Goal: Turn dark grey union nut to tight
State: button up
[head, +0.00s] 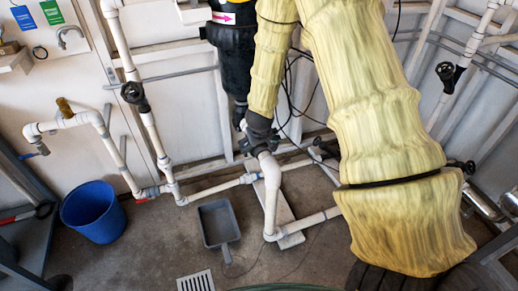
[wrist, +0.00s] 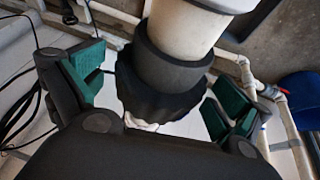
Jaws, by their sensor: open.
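The dark grey union nut (wrist: 158,98) is a ribbed ring in the middle of the wrist view, below a smooth dark collar (wrist: 175,65) and a white pipe (wrist: 188,25). My gripper (wrist: 160,88) is open, with one green-padded finger on each side of the nut. A narrow gap shows between each finger and the nut. Some white material shows at the nut's near edge; my gripper's body hides what lies beyond. In the head view my gripper (head: 260,130) is at the top end of the upright white pipe (head: 270,190); the nut cannot be told apart from the gripper there.
White pipes (head: 215,188) run low along the wall. A blue bucket (head: 93,212) stands at left, a grey dustpan (head: 218,222) lies on the floor, and a drain grate (head: 196,281) is in front. Black cables (head: 298,80) hang behind my gripper.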

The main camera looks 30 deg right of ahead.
jog(key=shift+x, duration=0.9)
jog(key=c, duration=1)
jog(key=shift+y, duration=0.5)
jog(key=shift+m+t+y, duration=0.5)
jog(key=shift+t+y, duration=0.1)
jog(key=shift+y, duration=1.1)
jog(key=shift+m+t+y+b, duration=0.35)
jog(key=shift+y+b, duration=0.2)
jog(key=shift+y, duration=0.75)
jog(key=shift+a+y, duration=0.1)
jog(key=shift+y, duration=0.3)
